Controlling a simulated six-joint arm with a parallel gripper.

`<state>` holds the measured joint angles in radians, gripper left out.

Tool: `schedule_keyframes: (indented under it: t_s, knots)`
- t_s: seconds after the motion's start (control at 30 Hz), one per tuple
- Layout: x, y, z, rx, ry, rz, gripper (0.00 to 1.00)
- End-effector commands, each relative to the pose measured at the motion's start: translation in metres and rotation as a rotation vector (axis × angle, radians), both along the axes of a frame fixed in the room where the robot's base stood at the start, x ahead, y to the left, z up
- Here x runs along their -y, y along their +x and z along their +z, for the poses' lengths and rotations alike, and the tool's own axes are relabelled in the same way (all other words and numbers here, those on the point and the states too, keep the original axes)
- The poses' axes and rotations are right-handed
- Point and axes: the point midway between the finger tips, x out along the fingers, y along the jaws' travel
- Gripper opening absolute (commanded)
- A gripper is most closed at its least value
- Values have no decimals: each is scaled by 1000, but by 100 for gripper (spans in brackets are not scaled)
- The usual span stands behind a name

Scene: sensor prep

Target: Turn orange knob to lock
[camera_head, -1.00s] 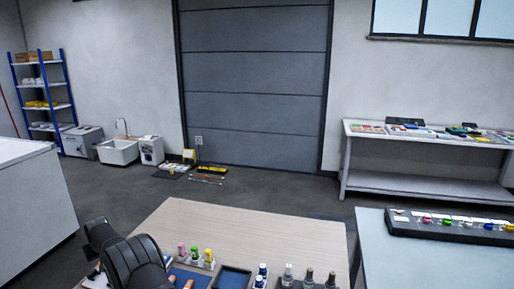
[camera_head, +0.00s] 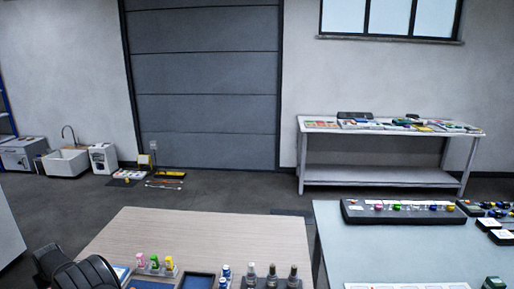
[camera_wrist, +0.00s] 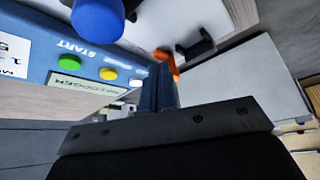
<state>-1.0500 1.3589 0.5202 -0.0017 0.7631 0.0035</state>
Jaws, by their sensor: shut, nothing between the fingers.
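In the wrist view my gripper (camera_wrist: 166,88) is shut and empty, its fingers pointing up the picture. An orange part (camera_wrist: 168,62) shows just past the fingertips, partly hidden by them. I cannot tell whether it is the orange knob or whether the fingers touch it. In the head view, a dark strip (camera_head: 355,214) on the right table carries a row of small coloured knobs. My gripper is not visible in the head view.
A blue panel with a START label (camera_wrist: 76,48), a green button (camera_wrist: 70,62) and a yellow button (camera_wrist: 108,73) is left of my fingers. A blue rounded part (camera_wrist: 97,18) stands close above. The wooden table (camera_head: 200,235) holds several bottles; the light right table (camera_head: 400,250) has clear space.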

Motion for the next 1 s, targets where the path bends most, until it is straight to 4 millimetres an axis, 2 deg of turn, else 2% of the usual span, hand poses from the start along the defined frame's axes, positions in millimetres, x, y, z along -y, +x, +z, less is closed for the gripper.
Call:
schedule_keyframes:
  t_s: [0.43,1.0]
  knots:
    - [-2,-1,0,0,1,0,0]
    - [-9,-14,0,0,1,0,0]
